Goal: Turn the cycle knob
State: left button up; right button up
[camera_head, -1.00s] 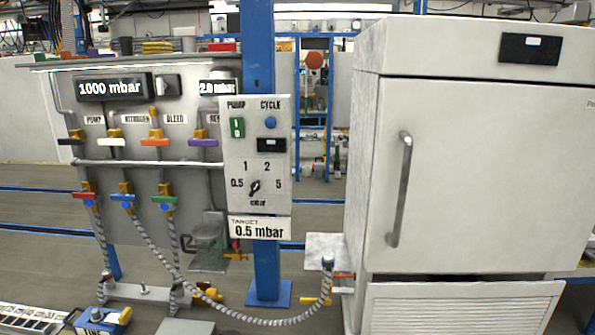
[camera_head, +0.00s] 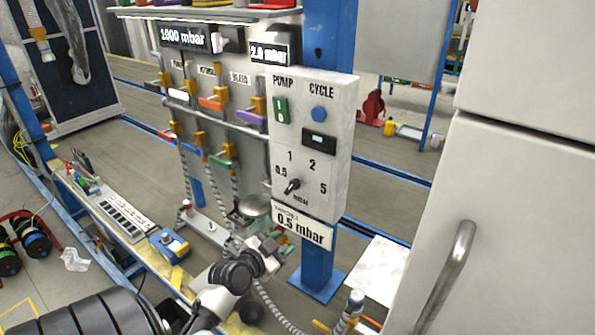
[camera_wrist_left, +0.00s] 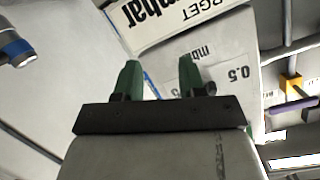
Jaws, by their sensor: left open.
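The cycle knob (camera_head: 292,186) is a small dark lever knob low on the white control panel (camera_head: 338,150), ringed by the marks 0.5, 1, 2 and 5. It sits slanted near the 0.5 side. A label (camera_head: 302,226) below reads 0.5 mbar. My left gripper (camera_head: 272,245) is below the knob, near the label and apart from the knob. In the left wrist view its two green fingers (camera_wrist_left: 160,78) stand apart with nothing between them, before the panel's lower part (camera_wrist_left: 232,52). My right gripper is not in view.
A blue post (camera_head: 318,262) carries the panel. Valves and hoses hang on the board (camera_head: 255,170) to the left. A large white cabinet with a metal handle (camera_head: 447,272) stands close on the right. A blue CYCLE button (camera_head: 319,114) sits above the knob.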

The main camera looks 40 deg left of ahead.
aim_at(289, 189)
pick_arm(q)
notch_tip(289, 189, up, 11)
jog(key=s+a+m+t, duration=0.1)
jog(key=a+t, duration=0.2)
jog(key=w+p, duration=0.1)
jog(key=w, duration=0.2)
jog(key=w+p, duration=0.1)
jog(key=w, duration=0.2)
jog(key=w+p, duration=0.1)
jog(key=w, duration=0.2)
jog(key=shift+w+a+r+p, duration=0.25)
jog(key=shift+w+a+p, duration=0.15)
jog(key=shift+w+f, duration=0.1)
jog(key=shift+w, duration=0.45)
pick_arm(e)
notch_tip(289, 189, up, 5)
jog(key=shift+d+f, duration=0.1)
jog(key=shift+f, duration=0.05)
pick_arm(q)
jog(key=c, duration=0.6)
